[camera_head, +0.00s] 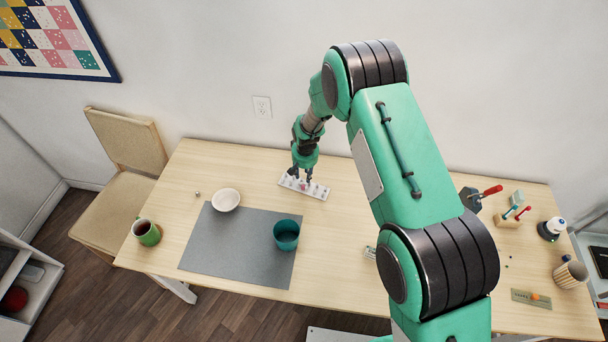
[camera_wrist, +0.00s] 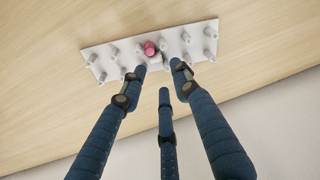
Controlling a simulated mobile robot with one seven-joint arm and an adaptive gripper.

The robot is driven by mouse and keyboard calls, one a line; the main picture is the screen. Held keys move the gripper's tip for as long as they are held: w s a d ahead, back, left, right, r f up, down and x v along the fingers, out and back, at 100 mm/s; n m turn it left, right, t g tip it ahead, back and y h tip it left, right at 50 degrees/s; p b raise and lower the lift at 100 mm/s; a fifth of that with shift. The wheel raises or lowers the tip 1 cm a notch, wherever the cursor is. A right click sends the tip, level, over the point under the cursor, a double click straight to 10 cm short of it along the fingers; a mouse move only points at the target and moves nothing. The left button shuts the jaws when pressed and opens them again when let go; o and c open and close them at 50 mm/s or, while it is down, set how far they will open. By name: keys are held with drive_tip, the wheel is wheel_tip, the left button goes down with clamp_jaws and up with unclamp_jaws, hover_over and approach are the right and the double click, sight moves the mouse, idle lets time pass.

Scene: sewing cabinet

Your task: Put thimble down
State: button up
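A white peg rack (camera_head: 319,191) lies on the table under my gripper (camera_head: 302,174). The wrist view shows the rack (camera_wrist: 120,50) with two rows of upright pegs and a small pink spool-like piece (camera_wrist: 150,48) near its middle. In that view the three blue fingers of my gripper (camera_wrist: 160,75) reach to the rack's near edge with their tips apart. A pale grey shape beside the pink piece, just past the tips, may be a peg or a thimble; I cannot tell which. A tiny silvery object (camera_head: 196,194) on the table at the left is too small to identify.
A grey mat (camera_head: 215,255) carries a white bowl (camera_head: 226,200) and a teal cup (camera_head: 286,235). Red-handled tools (camera_head: 491,190) and a striped cup (camera_head: 570,275) are at the right. The wall is close behind the rack.

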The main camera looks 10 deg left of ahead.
wheel_tip(320, 180, up, 12)
drive_tip(key=s, duration=0.1)
drive_tip(key=shift+s+d, duration=0.25)
drive_tip(key=shift+s, duration=0.05)
idle(1.0)
drive_tip(key=s+d+r+m+t, duration=0.1)
drive_tip(key=s+d+r, duration=0.3)
drive_tip(key=d+r, duration=0.5)
drive_tip(key=s+d+r, duration=0.4)
drive_tip(key=r, duration=0.9)
drive_tip(key=s+d+r+m+t, duration=0.1)
drive_tip(key=s+d+r, duration=0.3)
drive_tip(key=d+r, duration=0.5)
drive_tip(key=s+d+r, duration=0.3)
drive_tip(key=s+d, duration=0.1)
drive_tip(key=s, duration=0.5)
drive_tip(key=s+d+r+m+t, duration=0.1)
drive_tip(key=s+d+r, duration=0.2)
drive_tip(key=s, duration=0.7)
drive_tip(key=s+d+r+t, duration=0.1)
drive_tip(key=s+d+r, duration=0.3)
drive_tip(key=s, duration=0.6)
drive_tip(key=shift+d+r+m+h, duration=0.3)
drive_tip(key=shift+r, duration=0.2)
drive_tip(key=shift+s, duration=0.1)
